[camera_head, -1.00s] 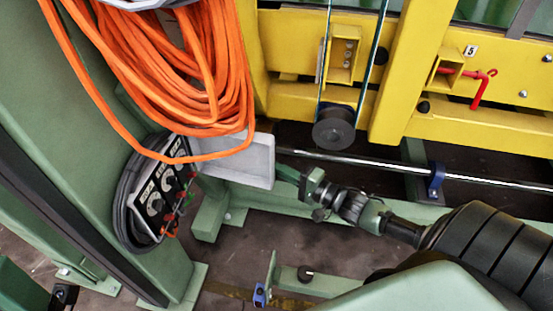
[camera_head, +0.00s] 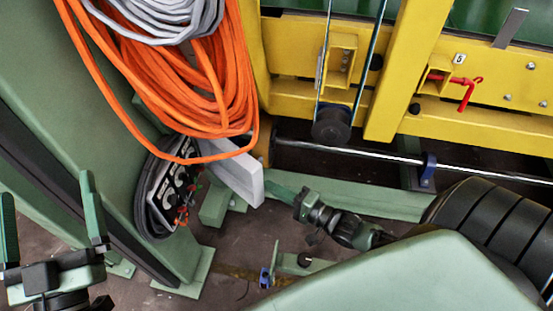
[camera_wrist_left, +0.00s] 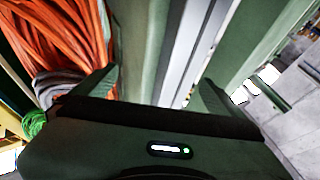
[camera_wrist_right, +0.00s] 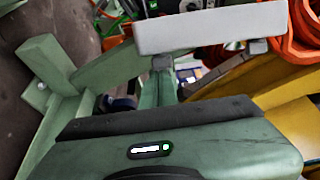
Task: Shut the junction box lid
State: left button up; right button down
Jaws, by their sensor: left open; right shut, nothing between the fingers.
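The junction box lid, a pale grey plate (camera_head: 238,182), stands open at an angle to the right of the dark box front with round dials (camera_head: 172,190). Orange cable hides its upper part. The lid also shows in the right wrist view (camera_wrist_right: 210,28). My right gripper (camera_head: 275,189) is shut and empty, its tips at the lid's right edge; the right wrist view (camera_wrist_right: 163,80) shows them close against the lid, though contact is hard to tell. My left gripper (camera_head: 50,215) is open and empty at lower left, away from the lid.
Orange cable loops (camera_head: 205,95) hang over the box and lid, with grey cable (camera_head: 165,20) above. A green post (camera_head: 90,130) stands left. A yellow frame (camera_head: 395,70) with a red handle (camera_head: 468,92) and a metal rod (camera_head: 400,157) lie right.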

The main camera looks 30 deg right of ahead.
pick_arm(q)
jog(key=shift+w+a+f+g+y+p, duration=0.15)
jog(key=shift+w+f+g+y, duration=0.1)
jog(key=shift+f+g, duration=0.45)
jog(key=shift+w+d+f+g+y+p, duration=0.1)
jog(key=shift+w+f+g+y, duration=0.2)
jog(key=shift+f, duration=0.75)
jog(key=shift+w+a+f+g+y+p, duration=0.1)
jog(key=shift+w+f+g+p, duration=0.05)
jog(key=shift+f+g, duration=0.6)
pick_arm(e)
jog(key=shift+s+a, duration=0.5)
jog(key=shift+a, duration=0.35)
pick_arm(q)
jog(key=shift+f, duration=0.1)
